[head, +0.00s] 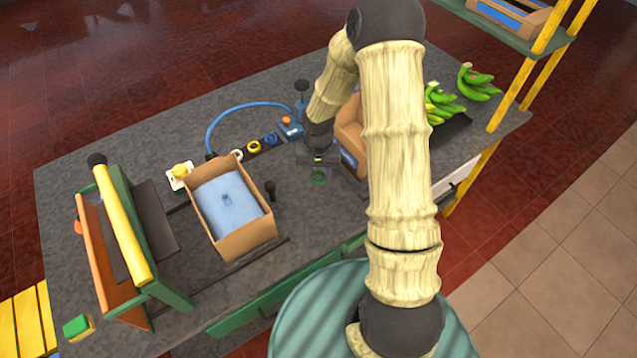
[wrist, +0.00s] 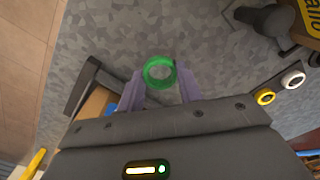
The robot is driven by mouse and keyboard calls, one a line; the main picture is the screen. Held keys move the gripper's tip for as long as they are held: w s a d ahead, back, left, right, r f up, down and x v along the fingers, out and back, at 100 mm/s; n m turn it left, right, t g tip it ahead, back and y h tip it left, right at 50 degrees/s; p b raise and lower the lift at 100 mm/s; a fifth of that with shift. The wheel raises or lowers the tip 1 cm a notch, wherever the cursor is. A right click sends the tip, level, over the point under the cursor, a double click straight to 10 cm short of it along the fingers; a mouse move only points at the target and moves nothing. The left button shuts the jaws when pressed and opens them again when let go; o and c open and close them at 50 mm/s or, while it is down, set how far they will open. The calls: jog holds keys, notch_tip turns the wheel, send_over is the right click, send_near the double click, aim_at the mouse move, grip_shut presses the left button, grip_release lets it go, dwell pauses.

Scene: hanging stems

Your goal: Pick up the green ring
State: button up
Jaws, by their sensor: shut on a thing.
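The green ring (head: 318,177) is near the grey table top, right of the middle, in the head view. In the wrist view the ring (wrist: 160,73) sits between the two purple fingertips of my gripper (wrist: 161,72), one on each side. My gripper (head: 318,160) points down at the ring in the head view and is shut on it. I cannot tell whether the ring still touches the table.
A cardboard box (head: 262,238) with a blue lining stands to the left. White (head: 237,154), yellow (head: 254,146) and blue (head: 270,138) rings lie on a dark strip behind it. Another cardboard box (head: 350,128) is close right of my gripper. Green bananas (head: 440,101) lie beyond.

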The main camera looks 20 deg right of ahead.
notch_tip(320, 180, up, 2)
jog(key=shift+f, duration=0.1)
dwell(0.7)
